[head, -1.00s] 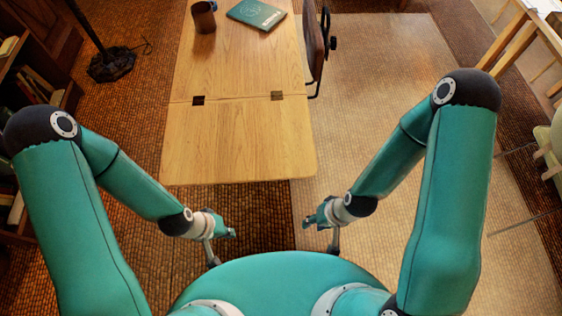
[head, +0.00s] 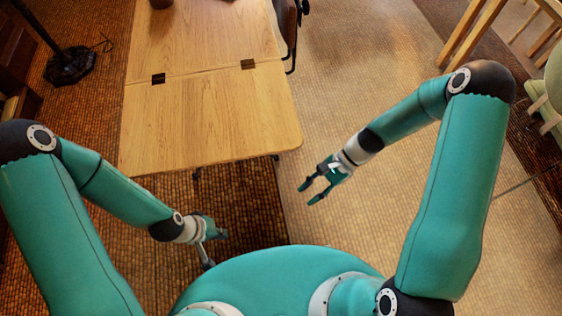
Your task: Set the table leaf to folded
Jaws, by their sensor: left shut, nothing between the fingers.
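The table leaf (head: 210,115) is the near part of the wooden table. It lies flat, level with the main tabletop (head: 200,40), along a seam with two dark hinges (head: 158,78) (head: 247,64). My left gripper (head: 221,235) is shut and empty, low and nearer to me than the leaf's left part, apart from it. My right gripper (head: 309,193) is open and empty, its two fingers apart and pointing left. It is to the right of and nearer than the leaf's near right corner, not touching it.
A dark chair (head: 287,25) stands against the table's right side. A black lamp base (head: 70,66) is on the floor at left. A dark cup (head: 161,3) is partly cut off at the top. Floor (head: 370,75) right of the table is clear.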

